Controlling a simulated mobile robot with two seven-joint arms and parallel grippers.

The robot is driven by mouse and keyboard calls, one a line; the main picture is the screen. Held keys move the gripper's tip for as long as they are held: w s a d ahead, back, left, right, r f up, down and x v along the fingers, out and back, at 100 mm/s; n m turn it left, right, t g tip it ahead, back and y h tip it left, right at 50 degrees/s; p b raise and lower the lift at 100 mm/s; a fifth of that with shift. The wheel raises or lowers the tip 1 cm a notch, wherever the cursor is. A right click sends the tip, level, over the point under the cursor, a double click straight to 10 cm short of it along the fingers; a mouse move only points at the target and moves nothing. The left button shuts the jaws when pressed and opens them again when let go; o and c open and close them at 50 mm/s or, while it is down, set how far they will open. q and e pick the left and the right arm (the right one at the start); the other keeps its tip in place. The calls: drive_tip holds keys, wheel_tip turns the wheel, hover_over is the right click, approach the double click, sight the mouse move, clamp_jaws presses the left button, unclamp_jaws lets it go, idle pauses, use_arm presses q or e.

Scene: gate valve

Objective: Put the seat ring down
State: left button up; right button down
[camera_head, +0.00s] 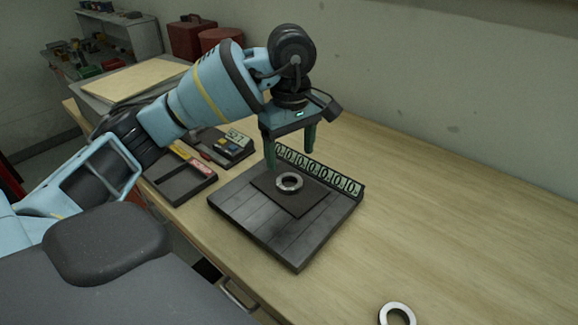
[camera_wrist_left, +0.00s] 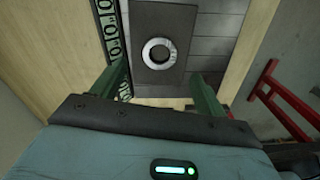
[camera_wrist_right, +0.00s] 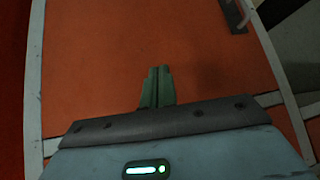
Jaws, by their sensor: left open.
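A grey metal seat ring (camera_head: 289,189) lies flat on a dark square pad in the middle of the dark grooved plate (camera_head: 238,220) on the bench. It also shows in the left wrist view (camera_wrist_left: 145,53), lying apart from both fingers. My left gripper (camera_head: 290,158) points down over the pad, its two green fingers apart with nothing between them. A second grey ring (camera_head: 397,305) lies on the bare bench at the bottom of the head view. My right gripper (camera_wrist_right: 158,70) shows only in its own wrist view, fingers together, nothing seen between them.
A strip of number tiles (camera_head: 318,171) stands along the plate's back edge. Dark trays (camera_head: 180,183) with small items lie left of the plate. The bench (camera_head: 460,210) is clear to the right. An orange surface (camera_wrist_right: 230,80) lies before my right gripper.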

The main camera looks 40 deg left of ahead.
use_arm(q)
wheel_tip(320, 180, up, 5)
drive_tip(key=shift+r+p, duration=0.15)
drive_tip(key=shift+p, duration=0.3)
idle(0.4)
